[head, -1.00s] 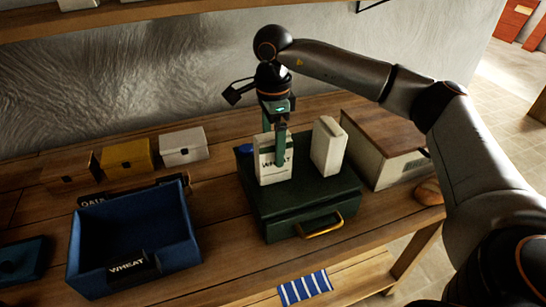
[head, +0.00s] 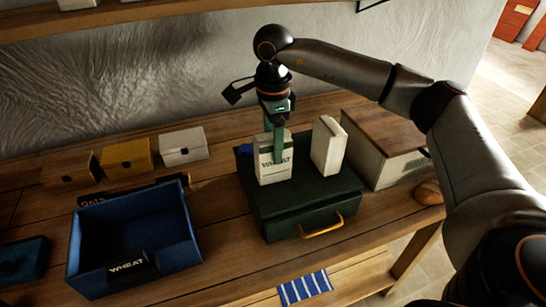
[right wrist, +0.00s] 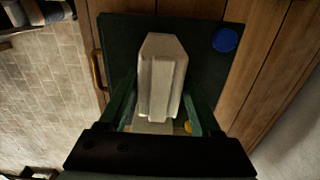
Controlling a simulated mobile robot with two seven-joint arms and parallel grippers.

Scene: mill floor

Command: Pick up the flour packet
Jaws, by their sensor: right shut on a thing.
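The flour packet (head: 268,173) is a white, upright packet with a green band and the label WHEAT. It stands on the left part of a dark green case (head: 330,205). My right gripper (head: 278,148) comes down on it from above and is shut on its upper part. In the right wrist view the packet (right wrist: 162,80) is between the two green fingers. I cannot tell any gap between the packet's base and the case. My left gripper is not in view.
A second white packet (head: 328,146) stands on the case, just right of the held one. A pale box with a wooden lid (head: 385,150) is further right. A blue bin labelled WHEAT (head: 185,255) and small boxes (head: 125,158) stand left. A shelf (head: 150,14) runs above.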

